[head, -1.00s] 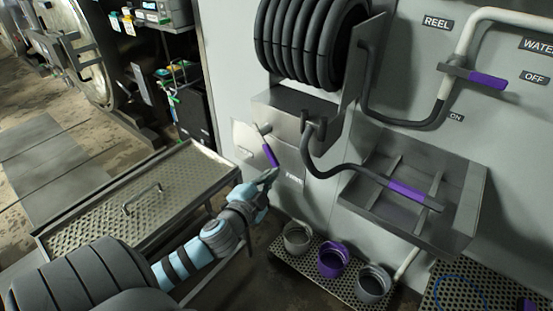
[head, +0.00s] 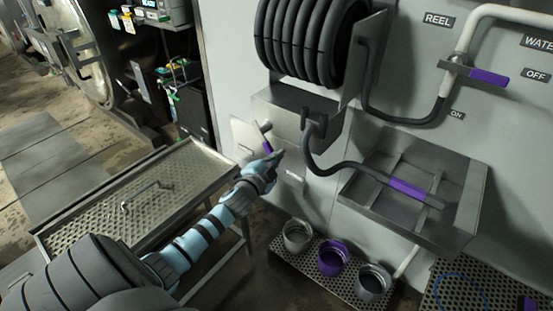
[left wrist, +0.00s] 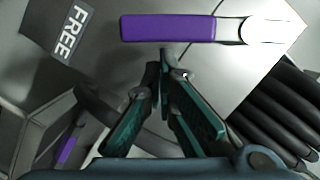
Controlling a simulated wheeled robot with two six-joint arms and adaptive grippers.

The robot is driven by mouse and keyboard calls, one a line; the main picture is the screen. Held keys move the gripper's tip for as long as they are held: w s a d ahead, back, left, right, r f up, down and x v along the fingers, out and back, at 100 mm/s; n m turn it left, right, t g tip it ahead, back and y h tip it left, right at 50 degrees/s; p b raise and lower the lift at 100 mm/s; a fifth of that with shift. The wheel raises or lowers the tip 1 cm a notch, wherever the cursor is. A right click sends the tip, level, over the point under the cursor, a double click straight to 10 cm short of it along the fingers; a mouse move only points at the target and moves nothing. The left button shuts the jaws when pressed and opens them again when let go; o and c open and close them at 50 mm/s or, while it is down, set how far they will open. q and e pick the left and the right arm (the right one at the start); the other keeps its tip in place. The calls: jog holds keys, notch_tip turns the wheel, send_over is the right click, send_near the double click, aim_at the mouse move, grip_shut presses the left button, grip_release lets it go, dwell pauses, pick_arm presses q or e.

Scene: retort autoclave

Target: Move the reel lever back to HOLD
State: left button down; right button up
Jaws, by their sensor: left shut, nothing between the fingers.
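The reel lever (head: 266,146) has a purple grip and a pale pivot end on the grey panel below the hose reel. It points down and slightly right, and its lower end is hidden behind my left gripper (head: 275,157). In the left wrist view the lever's purple grip (left wrist: 168,29) lies across the top. My left gripper (left wrist: 164,58) is shut and empty, its fingertips just beside the grip; I cannot tell whether they touch. In the head view, two small plates near the lever are too small to read.
The hose reel (head: 305,40) is above, and its hose nozzle (head: 407,188) lies over a grey sink (head: 455,215). A perforated table (head: 90,222) stands at left. Several cups, one purple (head: 333,259), stand on a low perforated shelf. A water lever (head: 489,77) is at upper right.

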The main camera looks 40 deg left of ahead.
pick_arm(q)
jog(key=shift+d, duration=0.1)
jog(key=shift+a+f+m+b, duration=0.2)
jog(key=shift+f+m+b, duration=0.1)
jog(key=shift+b, duration=0.25)
jog(key=shift+f+b, duration=0.1)
jog(key=shift+b, duration=0.2)
jog(key=a+f+m+t+b, duration=0.3)
jog(key=a+m+b, duration=0.6)
jog(key=b, duration=1.1)
jog(key=f+m, duration=0.1)
jog(key=m, duration=0.3)
jog(key=shift+a+m+y+b, duration=0.3)
jog(key=shift+a+m+b, duration=0.1)
jog(key=shift+d+f, duration=0.1)
jog(key=shift+f, duration=0.1)
